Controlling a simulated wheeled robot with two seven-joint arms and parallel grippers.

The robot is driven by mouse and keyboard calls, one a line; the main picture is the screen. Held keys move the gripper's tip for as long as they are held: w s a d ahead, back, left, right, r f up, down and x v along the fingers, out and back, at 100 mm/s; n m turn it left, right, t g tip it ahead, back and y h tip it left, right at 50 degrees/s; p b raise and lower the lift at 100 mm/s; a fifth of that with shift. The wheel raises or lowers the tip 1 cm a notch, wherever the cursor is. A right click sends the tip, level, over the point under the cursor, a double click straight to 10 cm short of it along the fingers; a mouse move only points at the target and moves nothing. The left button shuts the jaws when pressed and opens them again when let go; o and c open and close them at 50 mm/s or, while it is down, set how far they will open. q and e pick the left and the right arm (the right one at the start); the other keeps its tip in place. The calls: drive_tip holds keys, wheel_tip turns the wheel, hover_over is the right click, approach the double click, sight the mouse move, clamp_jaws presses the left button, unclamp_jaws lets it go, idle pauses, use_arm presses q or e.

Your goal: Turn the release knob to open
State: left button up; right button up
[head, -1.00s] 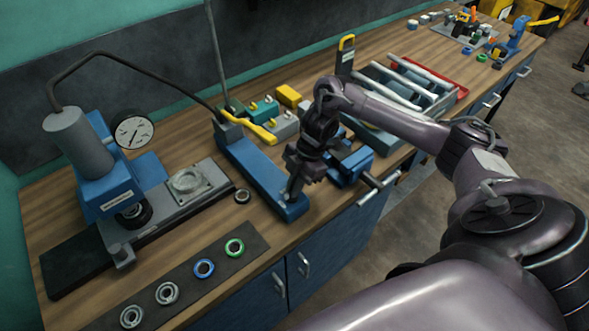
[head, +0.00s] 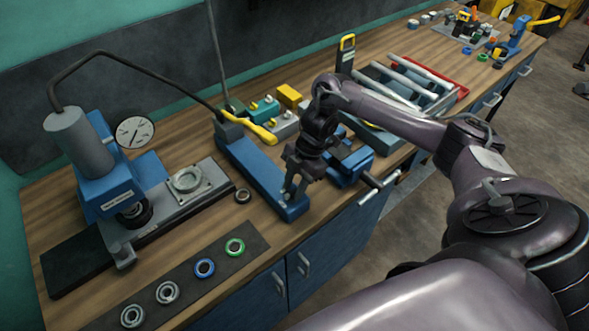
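The blue hand pump (head: 253,170) lies on the wooden bench, with a yellow lever (head: 258,131) at its far end. A small grey piece, apparently the release knob (head: 286,196), shows at the pump's near end. My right gripper (head: 290,186) points down over this end, with its fingertips at or just above the knob. The fingers partly hide the knob, and I cannot tell whether they touch it or are closed on it. My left gripper is not in view.
A blue press with a gauge (head: 134,132) stands at left, joined to the pump by a black hose. A dark mat (head: 220,262) with several rings lies in front. A blue vise (head: 352,165) is close to the right of my gripper.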

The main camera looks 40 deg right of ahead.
drive_tip(key=shift+r, duration=0.1)
drive_tip(key=p+v, duration=0.1)
drive_tip(key=v, duration=0.6)
drive_tip(key=shift+d+r, duration=0.2)
drive_tip(key=shift+r, duration=0.05)
drive_tip(key=shift+f, duration=0.1)
idle(0.3)
